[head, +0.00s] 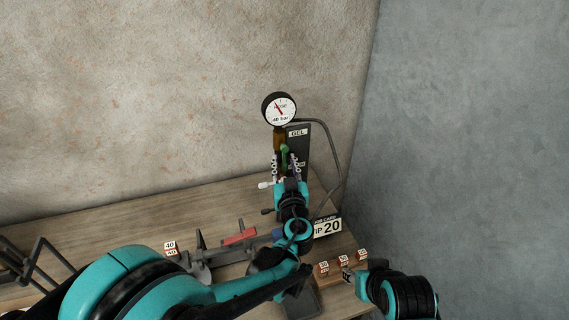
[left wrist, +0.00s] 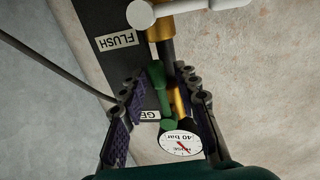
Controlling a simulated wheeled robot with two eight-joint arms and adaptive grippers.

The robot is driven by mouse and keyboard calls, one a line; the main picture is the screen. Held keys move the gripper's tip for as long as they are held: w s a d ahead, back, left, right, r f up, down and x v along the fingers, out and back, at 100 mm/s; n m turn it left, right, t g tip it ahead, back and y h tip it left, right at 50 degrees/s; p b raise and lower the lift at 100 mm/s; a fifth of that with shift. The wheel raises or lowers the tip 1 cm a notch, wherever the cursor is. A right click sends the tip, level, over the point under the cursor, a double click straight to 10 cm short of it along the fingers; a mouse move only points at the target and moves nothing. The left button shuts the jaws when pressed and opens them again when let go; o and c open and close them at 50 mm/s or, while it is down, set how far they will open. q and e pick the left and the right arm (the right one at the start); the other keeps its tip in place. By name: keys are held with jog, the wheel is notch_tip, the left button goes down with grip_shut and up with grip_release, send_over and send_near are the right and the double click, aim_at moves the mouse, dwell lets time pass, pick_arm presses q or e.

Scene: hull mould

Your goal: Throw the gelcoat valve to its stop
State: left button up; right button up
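The gelcoat valve's green lever (head: 284,150) stands at the dark panel with the GEL label (head: 298,133), below a round gauge (head: 279,110). My left gripper (head: 286,162) is at this lever, its fingers spread to either side. In the left wrist view the green lever (left wrist: 157,78) lies between the open fingers of my left gripper (left wrist: 163,82), with gaps visible at both sides. The lever's lower part is partly hidden in the head view. My right gripper (head: 348,274) is low at the right, by small numbered blocks; its fingers are too small to read.
A white handle (left wrist: 140,14) sits near the FLUSH label (left wrist: 117,40). A card reading 20 (head: 328,228) stands on the wooden bench (head: 130,215). Numbered blocks (head: 323,268) lie near the right arm. A grey fixture with a red part (head: 240,237) and another block (head: 170,248) are left.

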pick_arm(q)
grip_shut()
jog(key=shift+a, duration=0.1)
jog(key=m, duration=0.1)
jog(key=a+m, duration=0.1)
jog(key=m+p, duration=0.1)
jog(key=m, duration=0.1)
jog(key=shift+s+a+r+g, duration=0.3)
jog(key=shift+s+a+g, duration=0.05)
jog(key=shift+g, duration=0.05)
jog(key=m, duration=0.1)
jog(key=a+m+p, duration=0.1)
jog(key=r+m, duration=0.1)
jog(key=m, duration=0.1)
jog(key=shift+s+a+g+y, duration=0.25)
jog(key=shift+a+g+y, duration=0.05)
jog(key=shift+g, duration=0.1)
jog(key=r+m+p, duration=0.1)
jog(key=m, duration=0.1)
jog(key=a+m+y+p, duration=0.1)
jog(key=m, duration=0.1)
jog(key=shift+s+r+g, duration=0.15)
jog(key=shift+r+g, duration=0.25)
jog(key=shift+s+a+r+m+y+p, duration=0.1)
jog(key=shift+r+m+y+p, duration=0.25)
jog(key=shift+m, duration=0.6)
jog(key=shift+a+r+m+y+p, duration=0.15)
jog(key=shift+r+m, duration=0.4)
jog(key=shift+m, duration=0.4)
